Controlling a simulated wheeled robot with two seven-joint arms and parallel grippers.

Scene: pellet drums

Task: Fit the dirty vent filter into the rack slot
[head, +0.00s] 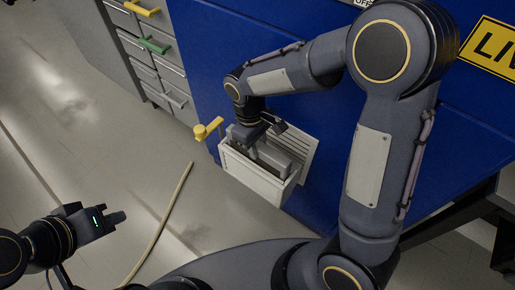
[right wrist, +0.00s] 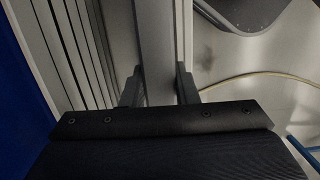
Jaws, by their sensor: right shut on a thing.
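A white, open-topped box-like holder (head: 256,181) stands out from the blue cabinet front, beside a louvred vent (head: 304,146). A pale grey slab (head: 277,159), which looks like the filter, sits within the holder's outline. How deep it sits is hidden, and dirt on it cannot be made out. My right gripper (head: 257,147) reaches down over the holder from above. In the right wrist view my right gripper (right wrist: 159,88) is shut on a grey upright edge (right wrist: 162,40) of the slab, with louvres alongside. My left gripper (head: 118,217) hangs away over the floor; its jaw gap is unclear.
A yellow handle (head: 207,129) juts out just left of the holder. Grey drawers (head: 150,62) with coloured handles stand at the upper left. A tan hose (head: 163,222) lies on the floor. The floor between my left gripper and the drawers is clear.

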